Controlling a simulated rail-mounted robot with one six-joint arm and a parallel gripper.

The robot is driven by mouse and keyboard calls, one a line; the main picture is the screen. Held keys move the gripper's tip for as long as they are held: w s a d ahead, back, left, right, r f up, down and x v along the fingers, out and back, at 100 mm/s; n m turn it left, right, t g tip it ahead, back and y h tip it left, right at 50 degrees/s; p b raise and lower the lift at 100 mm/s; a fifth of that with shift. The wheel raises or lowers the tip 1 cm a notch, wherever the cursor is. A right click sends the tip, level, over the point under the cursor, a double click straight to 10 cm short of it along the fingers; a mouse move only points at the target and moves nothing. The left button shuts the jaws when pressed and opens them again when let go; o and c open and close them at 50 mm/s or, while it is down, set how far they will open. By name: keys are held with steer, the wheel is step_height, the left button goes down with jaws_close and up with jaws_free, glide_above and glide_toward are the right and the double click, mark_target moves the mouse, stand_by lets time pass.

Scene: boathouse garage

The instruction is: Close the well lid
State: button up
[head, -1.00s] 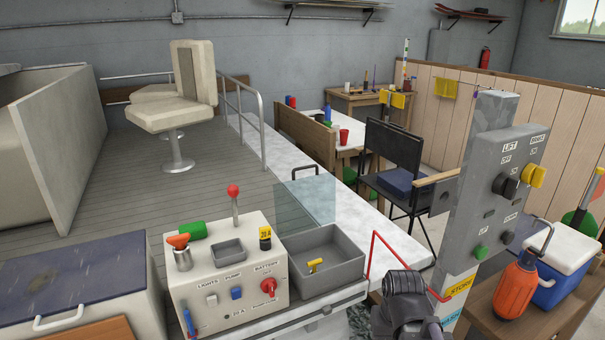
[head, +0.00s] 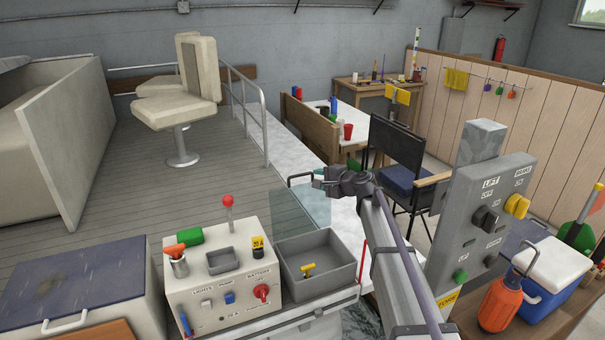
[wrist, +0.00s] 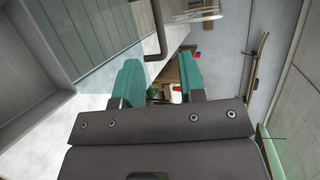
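The well lid (head: 301,209) is a clear panel standing raised at the back of the grey well (head: 347,284). A dark bar handle (head: 291,178) is at its upper edge. A yellow T-shaped piece (head: 309,269) is in the well. My gripper (head: 319,178) is beside the right end of the handle in the head view. In the wrist view, my gripper's teal fingers (wrist: 160,80) are apart with nothing between them. The dark handle (wrist: 158,30) shows just beyond them, near the left fingertip. Whether it touches a finger, I cannot tell.
A control box (head: 222,274) with switches and a red-knobbed lever stands left of the well. A grey switch post (head: 481,222) stands to the right. A folding chair (head: 395,165) is behind my arm.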

mark_target(300, 176)
steer(key=b+x, duration=0.3)
steer(key=x, duration=0.8)
steer(key=shift+s+f, duration=0.1)
steer(key=shift+d, duration=0.1)
steer(key=shift+c, duration=0.5)
jaws_close()
